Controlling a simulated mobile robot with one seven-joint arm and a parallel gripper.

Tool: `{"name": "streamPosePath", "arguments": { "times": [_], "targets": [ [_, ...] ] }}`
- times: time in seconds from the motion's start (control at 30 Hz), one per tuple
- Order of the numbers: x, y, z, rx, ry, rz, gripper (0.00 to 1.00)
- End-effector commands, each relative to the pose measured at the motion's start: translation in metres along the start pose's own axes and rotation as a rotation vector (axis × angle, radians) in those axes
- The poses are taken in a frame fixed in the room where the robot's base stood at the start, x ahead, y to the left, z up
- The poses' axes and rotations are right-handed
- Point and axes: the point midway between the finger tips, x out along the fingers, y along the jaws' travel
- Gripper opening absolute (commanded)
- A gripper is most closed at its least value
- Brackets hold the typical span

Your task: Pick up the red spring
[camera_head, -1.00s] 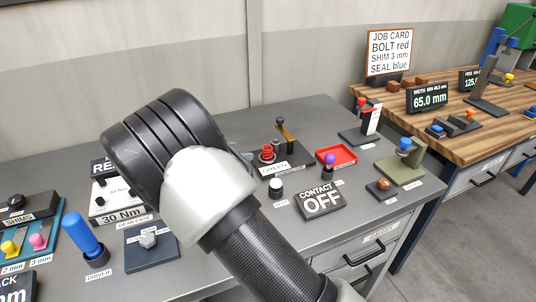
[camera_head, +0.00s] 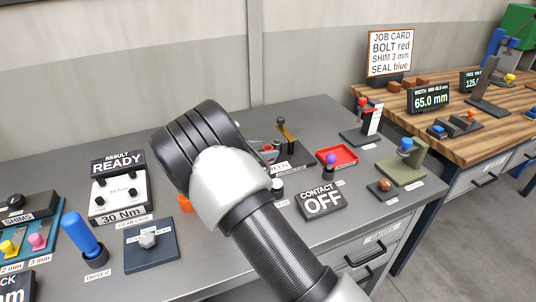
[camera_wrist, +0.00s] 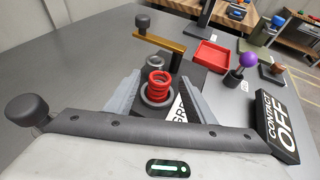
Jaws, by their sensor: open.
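The red spring (camera_wrist: 157,86) stands upright in a dark ring on a black fixture in the wrist view. In the head view only a small part of the spring (camera_head: 268,147) shows beside my arm. My gripper (camera_wrist: 160,79) is open, with one grey finger on each side of the spring. A gap shows between the spring and each finger, and the gripper holds nothing. The lower part of the spring is hidden by its ring. In the head view my wrist hides most of the fingers.
A brass crank lever (camera_wrist: 160,40) with a dark knob rises behind the spring. A red tray (camera_wrist: 211,55), a purple-knobbed stick (camera_wrist: 241,66) and the CONTACT OFF display (camera_wrist: 277,126) stand to the right. The grey bench to the left is clear in the wrist view.

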Motion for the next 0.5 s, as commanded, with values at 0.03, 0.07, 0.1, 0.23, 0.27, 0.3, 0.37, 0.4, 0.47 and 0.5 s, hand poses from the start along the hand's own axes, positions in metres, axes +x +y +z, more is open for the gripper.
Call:
{"name": "streamPosePath", "arguments": {
  "times": [0.03, 0.07, 0.1, 0.23, 0.27, 0.3, 0.37, 0.4, 0.47, 0.5],
  "targets": [
    [-0.0006, 0.0003, 0.0003, 0.0, 0.0, 0.001, 0.49],
    [-0.0006, 0.0003, 0.0003, 0.0, 0.0, 0.001, 0.49],
    [-0.0007, 0.0003, 0.0003, 0.0, 0.0, 0.001, 0.48],
    [-0.0008, 0.0003, 0.0003, 0.0, 0.0, 0.001, 0.26],
    [-0.0008, 0.0002, 0.0003, 0.0, 0.0, 0.001, 0.21],
    [-0.0009, 0.0002, 0.0003, 0.0, 0.0, 0.001, 0.14],
    [-0.0009, 0.0002, 0.0004, 0.0, 0.0, 0.001, 0.04],
    [-0.001, 0.0003, 0.0009, 0.001, -0.001, 0.001, 0.02],
    [-0.001, 0.0003, 0.001, 0.001, -0.001, 0.001, 0.02],
    [-0.001, 0.0003, 0.0009, 0.001, -0.001, 0.001, 0.02]
  ]
}}
